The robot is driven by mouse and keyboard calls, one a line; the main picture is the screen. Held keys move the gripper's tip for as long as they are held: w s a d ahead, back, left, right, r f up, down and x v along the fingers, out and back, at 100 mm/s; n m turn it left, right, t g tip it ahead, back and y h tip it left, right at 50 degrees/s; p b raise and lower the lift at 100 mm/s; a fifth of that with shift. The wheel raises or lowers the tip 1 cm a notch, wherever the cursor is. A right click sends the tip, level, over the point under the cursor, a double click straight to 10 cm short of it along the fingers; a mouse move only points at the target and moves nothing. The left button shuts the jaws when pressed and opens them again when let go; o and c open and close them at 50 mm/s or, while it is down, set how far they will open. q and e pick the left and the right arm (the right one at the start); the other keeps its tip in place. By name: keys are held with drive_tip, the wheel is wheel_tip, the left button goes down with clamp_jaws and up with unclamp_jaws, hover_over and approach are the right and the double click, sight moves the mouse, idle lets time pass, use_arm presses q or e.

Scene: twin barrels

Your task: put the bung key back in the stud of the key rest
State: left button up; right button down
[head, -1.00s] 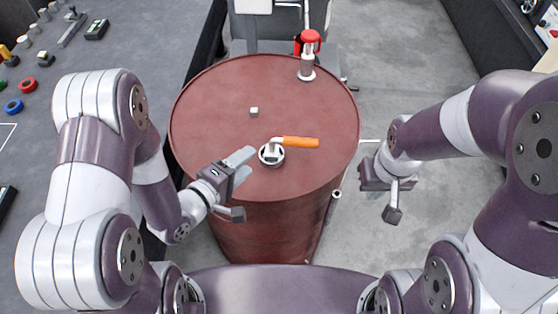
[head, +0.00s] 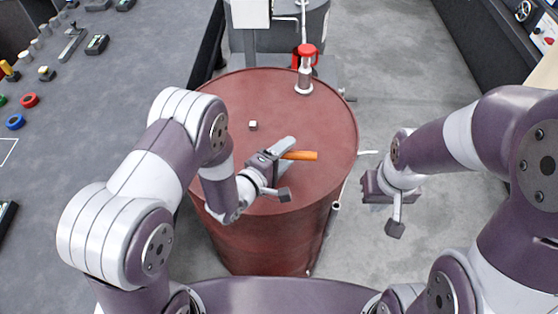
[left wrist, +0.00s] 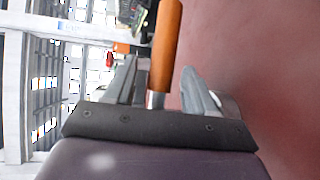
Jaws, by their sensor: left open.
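The bung key shows as an orange handle (head: 301,155) over the near part of the red barrel's top (head: 315,110). In the left wrist view the orange handle (left wrist: 166,45) runs into a short metal shank. My left gripper (head: 287,167) is open above the barrel top. In the left wrist view its two fingers (left wrist: 160,72) stand on either side of the key, with gaps showing. The gripper hides the key's metal end and the round fitting under it. My right gripper (head: 393,207) hangs right of the barrel; its jaw opening is unclear. I cannot identify the key rest with certainty.
A small pale cube (head: 253,125) sits on the barrel top. A red-topped fitting (head: 305,70) stands at the barrel's far edge. A grey bench (head: 110,100) with tools and coloured rings lies left. Bare floor (head: 400,110) is right of the barrel.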

use_arm(q)
drive_tip(key=shift+s+a, duration=0.1)
clamp_jaws()
drive_tip(key=shift+r, duration=0.1)
